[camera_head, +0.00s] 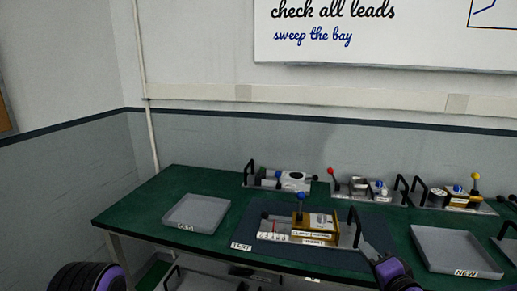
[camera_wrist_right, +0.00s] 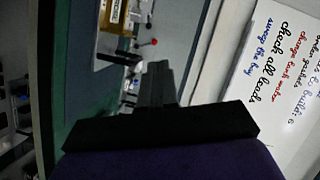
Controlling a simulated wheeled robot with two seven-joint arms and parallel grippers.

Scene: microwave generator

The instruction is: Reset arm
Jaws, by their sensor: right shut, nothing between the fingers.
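My right gripper (camera_head: 370,250) comes in from the bottom, right of centre, in the head view. Its dark fingers are closed together with nothing between them, and they show in the right wrist view (camera_wrist_right: 158,82). It is beside the right end of the unit with the yellow block (camera_head: 318,226), which sits on a dark mat on the green table (camera_head: 130,208). I cannot tell whether it touches the unit or the mat. Part of my left arm shows at the bottom left of the head view, but its gripper is out of frame.
A grey tray (camera_head: 197,213) is at the left and a larger tray labelled NEW (camera_head: 455,252) at the right. Several units with handles and levers line the back, including one with a red-knobbed lever (camera_head: 331,171). A whiteboard (camera_head: 400,38) hangs above.

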